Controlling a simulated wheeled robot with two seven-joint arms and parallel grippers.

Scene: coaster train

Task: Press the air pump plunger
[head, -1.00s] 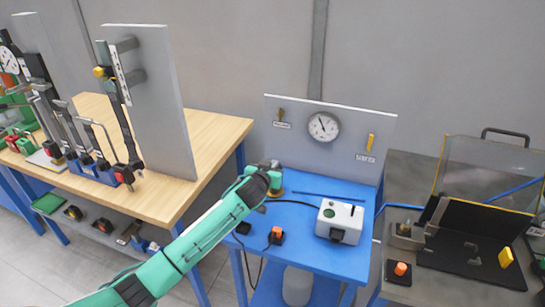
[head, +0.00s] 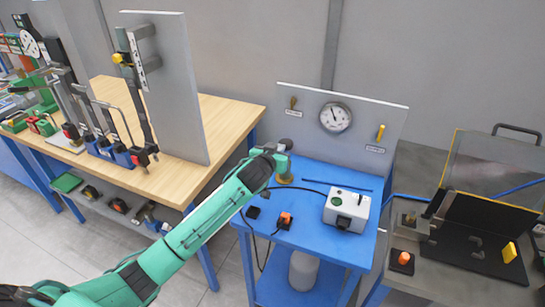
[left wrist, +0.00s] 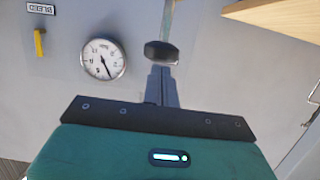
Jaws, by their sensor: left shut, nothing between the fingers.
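In the left wrist view, which is upside down, a black plunger knob (left wrist: 162,53) sits on a pale rod. My left gripper (left wrist: 160,75) is shut and empty. Its fingertips point at the knob and overlap it in the picture; I cannot tell whether they touch. In the head view my left gripper (head: 281,160) is over the back left corner of the blue table, just above the pump's brass-coloured base (head: 285,179). The gripper hides most of the pump there. My right gripper is out of view.
The grey panel (head: 360,150) behind the blue table (head: 305,238) carries a round gauge (head: 336,117) and a yellow handle (head: 380,132). A white box (head: 346,209) and an orange-topped switch (head: 285,220) stand on the table. A wooden bench (head: 185,180) is at left.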

